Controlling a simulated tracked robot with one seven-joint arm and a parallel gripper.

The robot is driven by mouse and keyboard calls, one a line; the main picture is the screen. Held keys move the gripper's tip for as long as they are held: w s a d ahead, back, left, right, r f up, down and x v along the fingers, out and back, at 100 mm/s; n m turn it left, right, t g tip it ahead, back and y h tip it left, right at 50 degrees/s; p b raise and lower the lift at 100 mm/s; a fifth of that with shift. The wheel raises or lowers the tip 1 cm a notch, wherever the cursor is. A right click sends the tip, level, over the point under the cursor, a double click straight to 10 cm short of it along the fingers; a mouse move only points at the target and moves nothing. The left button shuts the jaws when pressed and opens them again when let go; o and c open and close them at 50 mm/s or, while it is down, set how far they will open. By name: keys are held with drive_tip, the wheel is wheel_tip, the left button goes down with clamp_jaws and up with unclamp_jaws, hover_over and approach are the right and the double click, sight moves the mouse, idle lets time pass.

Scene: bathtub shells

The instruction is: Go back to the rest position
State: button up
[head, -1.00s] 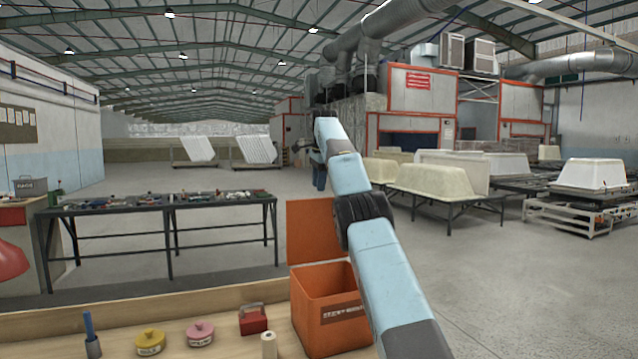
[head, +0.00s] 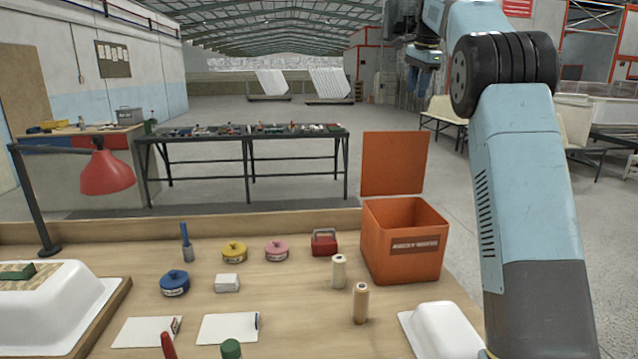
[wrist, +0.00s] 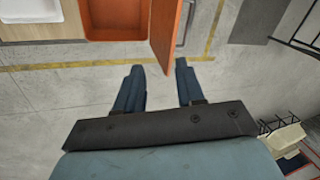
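My gripper (wrist: 158,85) shows in the wrist view with its two dark blue fingers spread apart and nothing between them. It hangs over bare grey floor, beyond the orange bin (wrist: 247,22) and its raised lid (wrist: 167,32). In the head view my gripper (head: 424,68) is at the top, right of centre, above and behind the orange bin (head: 402,245). My blue arm rises along the right side of the head view. The fingers do not touch anything that I can see.
The wooden workbench (head: 235,270) holds lidded tins, a red case (head: 324,242), spools, white cards and a white tub shell (head: 437,330). A red lamp (head: 105,172) stands at the left. A dark tool table (head: 250,133) stands behind. Open floor lies behind the bin.

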drive_tip(key=s+a+f+n+t, duration=0.15)
drive_tip(key=s+n, duration=0.55)
drive_tip(key=s, duration=2)
drive_tip(key=s+a+f+n, duration=0.1)
drive_tip(key=s+f+n, duration=0.2)
drive_tip(key=s+f, duration=0.6)
drive_tip(key=s+a+f+n, duration=0.2)
drive_tip(key=s+f, duration=0.8)
drive_tip(key=s, duration=0.5)
drive_tip(key=shift+s+a+f+n+t+h, duration=0.25)
drive_tip(key=shift+n+t, duration=0.2)
drive_tip(key=shift+n, duration=0.25)
